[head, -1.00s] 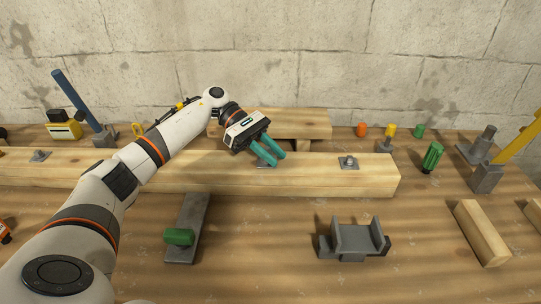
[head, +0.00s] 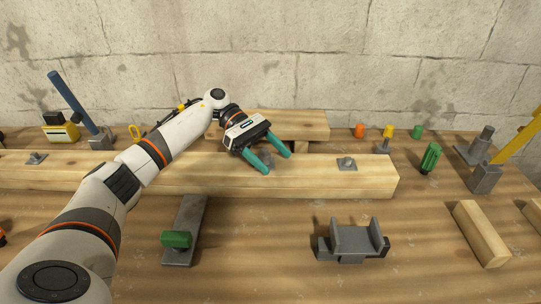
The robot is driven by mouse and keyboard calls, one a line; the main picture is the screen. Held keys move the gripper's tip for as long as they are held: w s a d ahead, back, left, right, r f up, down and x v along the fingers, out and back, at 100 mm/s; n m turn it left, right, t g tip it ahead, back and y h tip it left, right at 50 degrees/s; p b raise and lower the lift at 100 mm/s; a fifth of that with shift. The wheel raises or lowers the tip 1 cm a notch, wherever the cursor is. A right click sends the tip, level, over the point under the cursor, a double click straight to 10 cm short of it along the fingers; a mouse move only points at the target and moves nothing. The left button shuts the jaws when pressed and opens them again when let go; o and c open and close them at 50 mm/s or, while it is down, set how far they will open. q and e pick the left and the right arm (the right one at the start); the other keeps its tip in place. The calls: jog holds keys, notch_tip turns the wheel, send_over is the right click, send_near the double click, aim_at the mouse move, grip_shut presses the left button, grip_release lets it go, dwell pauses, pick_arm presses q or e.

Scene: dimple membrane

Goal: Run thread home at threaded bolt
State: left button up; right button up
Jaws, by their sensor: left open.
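My left gripper (head: 279,163) is open, with two teal fingers spread over the middle of a long wooden beam (head: 220,180). A small grey piece of hardware (head: 265,158) shows between the fingers, partly hidden; I cannot tell whether the fingers touch it. On the beam a bolt on a grey plate (head: 347,163) stands to the right, and a similar one (head: 36,158) is at the far left. Which of these is the task's threaded bolt is not clear. My right gripper is not in view.
A grey bracket (head: 352,242) and a grey plate with a green handle (head: 177,240) lie in front of the beam. Wood blocks (head: 482,234), a green-handled tool (head: 430,158) and a yellow-handled tool (head: 518,142) are at the right. Bare table lies between plate and bracket.

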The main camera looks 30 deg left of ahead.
pick_arm(q)
jog(key=shift+a+n+t, duration=0.1)
jog(key=shift+n+t, duration=0.2)
jog(key=shift+t, duration=0.1)
jog(key=shift+w+f+n+t, duration=0.1)
jog(key=shift+f+n+t, duration=0.05)
jog(key=shift+n+t, duration=0.45)
jog(key=n+t+b, duration=0.1)
jog(key=n+t, duration=0.2)
jog(key=t, duration=0.1)
jog(key=shift+w, duration=0.15)
jog(key=shift+w+r+n+t+y, duration=0.25)
jog(key=shift+n+t+y, duration=0.25)
jog(key=shift+n+t, duration=0.15)
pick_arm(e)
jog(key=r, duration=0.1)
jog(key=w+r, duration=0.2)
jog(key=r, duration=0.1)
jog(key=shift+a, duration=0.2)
pick_arm(q)
jog(key=shift+f, duration=0.1)
